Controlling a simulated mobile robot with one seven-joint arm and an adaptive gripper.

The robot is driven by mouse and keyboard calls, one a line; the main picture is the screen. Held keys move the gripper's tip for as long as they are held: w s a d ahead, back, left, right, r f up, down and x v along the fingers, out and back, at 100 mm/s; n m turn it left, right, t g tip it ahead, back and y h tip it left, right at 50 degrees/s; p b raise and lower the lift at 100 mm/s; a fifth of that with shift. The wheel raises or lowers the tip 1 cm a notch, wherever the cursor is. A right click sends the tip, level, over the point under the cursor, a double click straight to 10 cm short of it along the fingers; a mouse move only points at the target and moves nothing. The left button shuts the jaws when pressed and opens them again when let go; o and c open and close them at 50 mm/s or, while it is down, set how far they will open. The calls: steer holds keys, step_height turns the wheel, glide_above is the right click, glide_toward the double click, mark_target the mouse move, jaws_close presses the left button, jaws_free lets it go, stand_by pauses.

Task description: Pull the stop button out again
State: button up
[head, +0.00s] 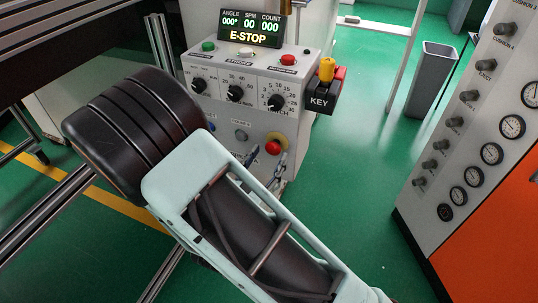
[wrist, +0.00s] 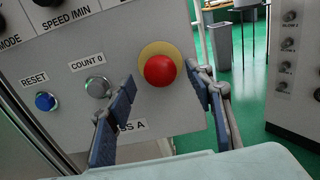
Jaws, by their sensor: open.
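The stop button (head: 273,147) is a red round knob on a yellow disc, low on the right of the grey control panel. In the wrist view the red knob (wrist: 160,70) sits between and beyond the fingertips. My gripper (wrist: 167,82) is open, one finger on either side of the knob, and a gap shows on the left. Whether the right finger touches it I cannot tell. In the head view my gripper (head: 262,163) is just below the button, partly hidden behind my arm. The display (head: 250,27) reads E-STOP.
Left of the button are a grey COUNT 0 button (wrist: 97,87) and a blue RESET button (wrist: 45,101). A KEY box (head: 320,98) sticks out at the panel's right side. A gauge cabinet (head: 470,130) stands at right, with open green floor between.

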steer(key=v, duration=1.1)
steer(key=shift+d+r, duration=0.1)
